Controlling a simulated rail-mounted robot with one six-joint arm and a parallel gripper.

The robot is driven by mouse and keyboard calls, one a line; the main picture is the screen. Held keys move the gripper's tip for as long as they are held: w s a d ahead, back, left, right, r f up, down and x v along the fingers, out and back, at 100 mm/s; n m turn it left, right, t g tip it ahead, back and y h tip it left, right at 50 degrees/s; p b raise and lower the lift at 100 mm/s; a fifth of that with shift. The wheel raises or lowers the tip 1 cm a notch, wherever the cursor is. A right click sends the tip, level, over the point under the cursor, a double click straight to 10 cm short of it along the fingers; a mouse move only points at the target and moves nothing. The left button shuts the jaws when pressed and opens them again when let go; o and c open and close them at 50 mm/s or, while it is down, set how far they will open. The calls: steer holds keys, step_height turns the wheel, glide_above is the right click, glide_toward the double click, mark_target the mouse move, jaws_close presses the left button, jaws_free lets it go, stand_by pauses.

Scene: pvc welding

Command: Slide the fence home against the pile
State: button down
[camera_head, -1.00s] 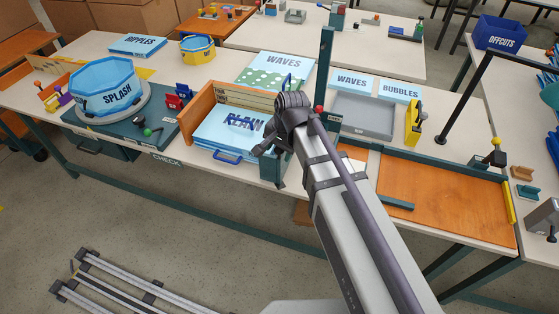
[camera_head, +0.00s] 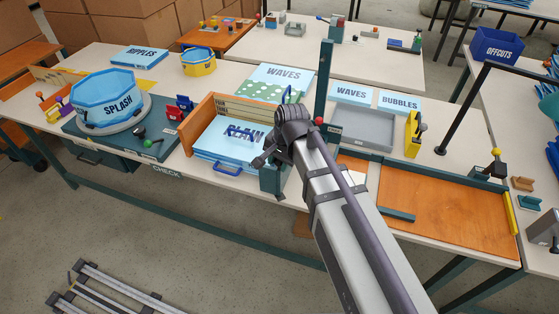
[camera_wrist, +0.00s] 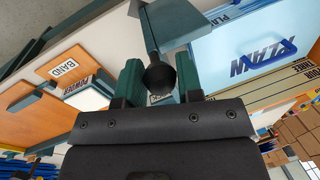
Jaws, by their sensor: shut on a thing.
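The pile (camera_head: 215,147) is a stack of light blue sheets marked PLAIN, lying in a wooden-sided bay. It also shows at upper right in the wrist view (camera_wrist: 235,40). The fence (camera_head: 270,180) is a dark teal block at the pile's right side, partly hidden by my arm. In the wrist view its teal plate (camera_wrist: 180,20) lies beside the pile's edge. My gripper (camera_wrist: 158,72) is shut on a black ball knob (camera_wrist: 159,78) on a post by that plate. I cannot tell whether the fence touches the pile.
A wooden wall (camera_head: 198,122) bounds the pile's left side. A tall teal post (camera_head: 323,80) stands behind my gripper. A grey tray (camera_head: 362,125) and an orange board (camera_head: 440,210) lie to the right. A blue SPLASH tub (camera_head: 105,92) stands to the left.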

steer(key=w+a, duration=0.3)
steer(key=w, duration=0.5)
steer(key=shift+a, duration=0.4)
steer(key=shift+w, duration=0.1)
steer(key=c, duration=0.9)
jaws_free()
steer(key=shift+o, duration=0.6)
step_height(320, 180, up, 11)
steer(key=s+d+p, duration=0.1)
steer(key=p, duration=0.9)
steer(key=shift+d+f+p, duration=0.2)
steer(key=shift+d+p, duration=0.15)
